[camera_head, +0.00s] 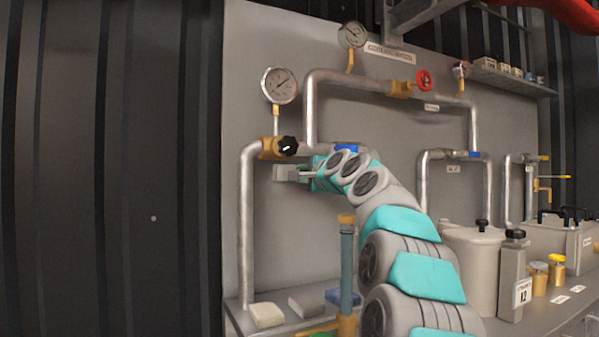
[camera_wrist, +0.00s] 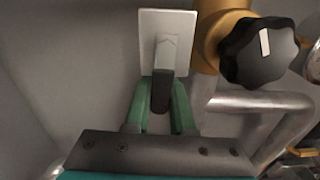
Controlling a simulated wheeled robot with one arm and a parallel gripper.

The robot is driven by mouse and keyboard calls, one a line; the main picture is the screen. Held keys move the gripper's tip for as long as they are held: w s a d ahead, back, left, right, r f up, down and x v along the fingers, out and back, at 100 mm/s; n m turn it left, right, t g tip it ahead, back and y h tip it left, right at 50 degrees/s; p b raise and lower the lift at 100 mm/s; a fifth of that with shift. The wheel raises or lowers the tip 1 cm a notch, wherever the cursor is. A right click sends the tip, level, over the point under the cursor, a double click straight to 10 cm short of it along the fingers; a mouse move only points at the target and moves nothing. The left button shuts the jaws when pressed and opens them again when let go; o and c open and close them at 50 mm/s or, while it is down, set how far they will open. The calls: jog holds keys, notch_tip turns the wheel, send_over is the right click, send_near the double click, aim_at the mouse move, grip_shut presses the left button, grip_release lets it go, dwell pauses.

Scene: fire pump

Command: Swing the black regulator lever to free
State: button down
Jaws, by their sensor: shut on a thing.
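The black lever (camera_wrist: 160,97) shows in the wrist view, its grey stem rising onto a pale mounting plate (camera_wrist: 150,22). My gripper (camera_wrist: 161,88) has its two green fingers on either side of the dark end of the lever and is shut on it. In the head view my gripper (camera_head: 303,175) reaches left to a small light grey block (camera_head: 284,173) on the panel, just below the black knob. The lever itself is too small or hidden to make out there.
A black knob with a white mark (camera_wrist: 262,52) on a brass valve (camera_wrist: 220,35) sits close right of the lever; it also shows in the head view (camera_head: 288,146). Metal pipes (camera_wrist: 260,101) run close beside my fingers. A pressure gauge (camera_head: 279,85) stands above.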

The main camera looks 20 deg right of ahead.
jog(key=shift+r+n, duration=0.25)
jog(key=shift+n, duration=0.15)
jog(key=c, duration=0.8)
grip_release()
jog(key=shift+o, duration=0.2)
jog(key=shift+s+f, duration=0.1)
jog(key=s+b, duration=0.1)
jog(key=s, duration=0.6)
jog(key=shift+s+d, duration=0.15)
jog(key=shift+s, duration=0.15)
